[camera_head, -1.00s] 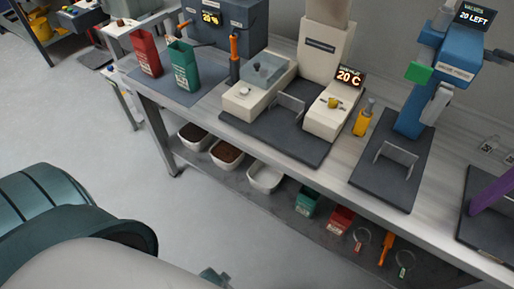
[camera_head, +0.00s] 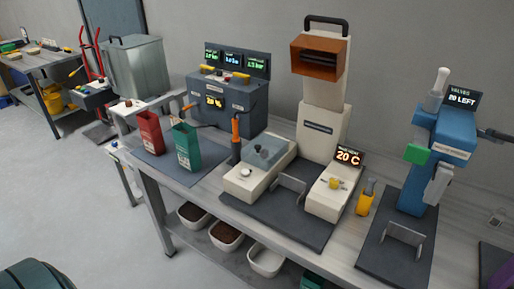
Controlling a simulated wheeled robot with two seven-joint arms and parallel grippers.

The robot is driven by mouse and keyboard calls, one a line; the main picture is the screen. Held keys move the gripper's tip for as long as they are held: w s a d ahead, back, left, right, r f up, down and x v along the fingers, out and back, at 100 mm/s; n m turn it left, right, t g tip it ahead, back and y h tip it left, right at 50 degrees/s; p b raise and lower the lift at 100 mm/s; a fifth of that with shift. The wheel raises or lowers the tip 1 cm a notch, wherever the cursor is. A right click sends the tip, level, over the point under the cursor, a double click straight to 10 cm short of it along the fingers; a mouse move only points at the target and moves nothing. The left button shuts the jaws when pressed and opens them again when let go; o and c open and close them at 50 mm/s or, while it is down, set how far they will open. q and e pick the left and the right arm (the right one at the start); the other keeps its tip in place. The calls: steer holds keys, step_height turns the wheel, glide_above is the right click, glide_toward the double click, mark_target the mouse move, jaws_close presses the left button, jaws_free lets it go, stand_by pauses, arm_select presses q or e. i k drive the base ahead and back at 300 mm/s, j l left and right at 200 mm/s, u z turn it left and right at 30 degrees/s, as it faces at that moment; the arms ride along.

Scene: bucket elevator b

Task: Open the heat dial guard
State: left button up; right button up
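The cream sealing machine (camera_head: 318,130) stands on the bench with two low blocks on a dark mat. A clear, boxy cover (camera_head: 266,149) sits on the left block and looks closed. A pale knob (camera_head: 246,172) is in front of it. The right block carries a yellow dial (camera_head: 334,183) below a display (camera_head: 348,158) reading 20 C. I cannot tell which clear part is the heat dial guard; any guard around the yellow dial is too small to make out. Neither gripper is in view.
A grey control box (camera_head: 227,98), a red bag (camera_head: 149,132) and a green bag (camera_head: 187,146) stand left on the bench. A blue valve press (camera_head: 430,150) and a yellow tool holder (camera_head: 366,197) stand right. White bins (camera_head: 226,236) sit below.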

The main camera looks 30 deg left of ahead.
mark_target(258, 147)
steer(key=i+j, duration=0.1)
steer(key=j, duration=0.4)
steer(key=i+j, duration=0.1)
steer(key=j, duration=0.4)
steer(key=i+j, duration=0.1)
steer(key=j, duration=0.35)
steer(key=j+z, duration=0.1)
steer(key=j, duration=0.4)
steer(key=i, duration=0.05)
